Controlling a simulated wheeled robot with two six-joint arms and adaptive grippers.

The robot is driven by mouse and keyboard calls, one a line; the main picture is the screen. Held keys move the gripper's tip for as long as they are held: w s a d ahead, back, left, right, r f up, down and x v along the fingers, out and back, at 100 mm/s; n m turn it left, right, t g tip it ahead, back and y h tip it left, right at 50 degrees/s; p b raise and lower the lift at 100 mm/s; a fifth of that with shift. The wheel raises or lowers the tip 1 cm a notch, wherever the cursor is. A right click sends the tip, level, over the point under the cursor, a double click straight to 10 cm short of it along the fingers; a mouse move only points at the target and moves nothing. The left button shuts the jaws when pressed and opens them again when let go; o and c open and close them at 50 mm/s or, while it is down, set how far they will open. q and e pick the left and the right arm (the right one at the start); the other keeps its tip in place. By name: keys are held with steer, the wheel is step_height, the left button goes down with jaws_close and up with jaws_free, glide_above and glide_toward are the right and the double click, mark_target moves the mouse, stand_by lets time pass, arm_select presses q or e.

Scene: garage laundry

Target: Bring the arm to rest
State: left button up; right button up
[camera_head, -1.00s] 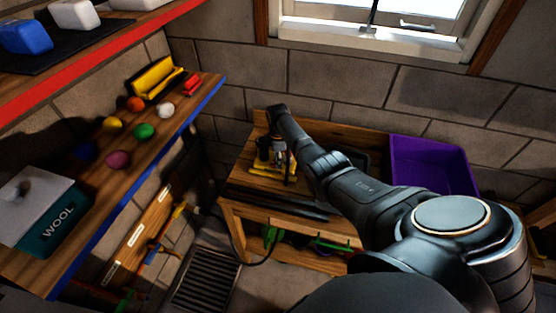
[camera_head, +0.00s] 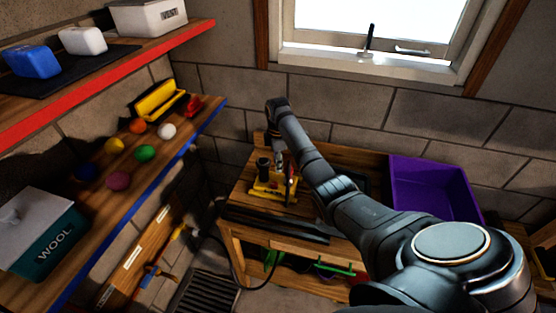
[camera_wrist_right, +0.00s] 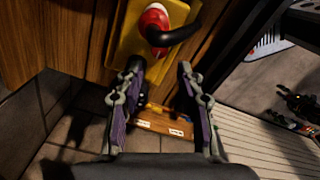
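My right arm (camera_head: 375,215) reaches from the lower right over the wooden workbench. Its wrist bends down toward the bench, and the right gripper (camera_head: 279,163) is small and partly lost against a yellow-based tool (camera_head: 265,189). In the right wrist view the two fingers of the right gripper (camera_wrist_right: 160,68) stand apart with nothing between them. Beyond the fingertips is a yellow piece (camera_wrist_right: 128,38) with a red knob (camera_wrist_right: 155,22) and a black handle. I cannot tell whether the fingers touch it. My left gripper is not in view.
A purple bin (camera_head: 432,190) stands at the bench's right. At left, a blue-edged shelf (camera_head: 72,240) holds coloured balls and a teal WOOL box (camera_head: 45,245); a red-edged shelf (camera_head: 110,75) is above. A window (camera_head: 375,30) is at the back. A floor grate (camera_head: 205,295) lies below.

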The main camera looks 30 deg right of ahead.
steer(key=shift+r, duration=0.8)
